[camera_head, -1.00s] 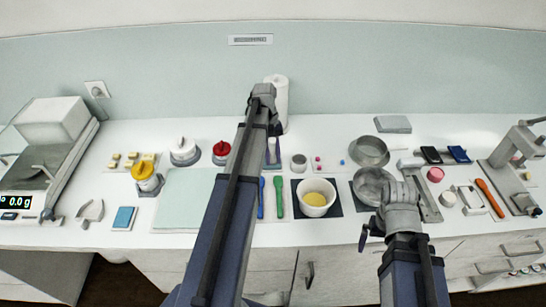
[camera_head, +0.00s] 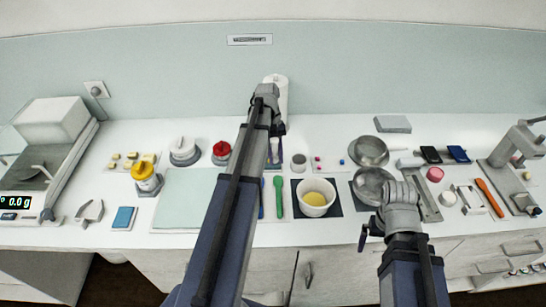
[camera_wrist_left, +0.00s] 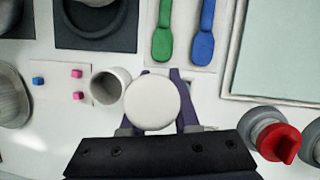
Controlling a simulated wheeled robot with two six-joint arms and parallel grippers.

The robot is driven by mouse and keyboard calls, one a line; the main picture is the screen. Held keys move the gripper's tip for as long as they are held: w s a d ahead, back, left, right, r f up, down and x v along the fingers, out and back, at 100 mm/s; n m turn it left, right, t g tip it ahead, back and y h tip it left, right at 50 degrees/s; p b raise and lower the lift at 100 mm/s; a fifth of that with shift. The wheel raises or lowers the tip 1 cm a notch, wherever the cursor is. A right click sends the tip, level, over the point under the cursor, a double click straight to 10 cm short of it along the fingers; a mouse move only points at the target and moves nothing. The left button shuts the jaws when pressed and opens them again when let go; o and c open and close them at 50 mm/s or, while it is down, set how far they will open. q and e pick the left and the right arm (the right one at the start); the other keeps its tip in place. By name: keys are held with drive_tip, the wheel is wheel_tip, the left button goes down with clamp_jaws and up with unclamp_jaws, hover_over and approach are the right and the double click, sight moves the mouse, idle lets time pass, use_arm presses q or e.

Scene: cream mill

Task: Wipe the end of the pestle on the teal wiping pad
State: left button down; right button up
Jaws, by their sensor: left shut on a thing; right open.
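My left gripper (camera_wrist_left: 158,118) is shut on a white, round-ended object, which I take to be the pestle (camera_wrist_left: 152,102). The left wrist view shows its round end between the dark fingers; its other end is hidden. In the head view my left gripper (camera_head: 275,150) is over the back middle of the counter, partly hidden by its arm. A small blue-teal pad (camera_head: 124,218) with a pale edge lies at the front left, well away from it; I take it to be the wiping pad. My right gripper (camera_head: 372,232) is open by the front edge, near a metal pan.
A small grey cup (camera_wrist_left: 111,85) stands close beside the held object. A green spatula (camera_head: 279,197), a white bowl (camera_head: 314,209) with yellow content and a pale mat (camera_head: 184,197) lie nearer the front. A red-knobbed jar (camera_head: 222,152) and a yellow-topped jar (camera_head: 143,172) stand to the left.

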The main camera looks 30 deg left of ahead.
idle(0.3)
use_arm(q)
drive_tip(key=shift+s+a, duration=0.3)
drive_tip(key=shift+a, duration=0.2)
drive_tip(key=shift+s+a, duration=0.25)
drive_tip(key=shift+a, duration=0.2)
drive_tip(key=shift+w+d, duration=0.1)
drive_tip(key=shift+d, duration=0.05)
drive_tip(key=shift+w+d, duration=0.55)
drive_tip(key=shift+d, duration=0.35)
drive_tip(key=shift+a, duration=0.1)
drive_tip(key=shift+s+a, duration=0.65)
drive_tip(key=shift+a, duration=0.3)
drive_tip(key=shift+d, duration=0.1)
drive_tip(key=shift+w+d, duration=0.65)
drive_tip(key=shift+d, duration=0.3)
drive_tip(key=shift+s+a, duration=0.1)
drive_tip(key=shift+a, duration=0.05)
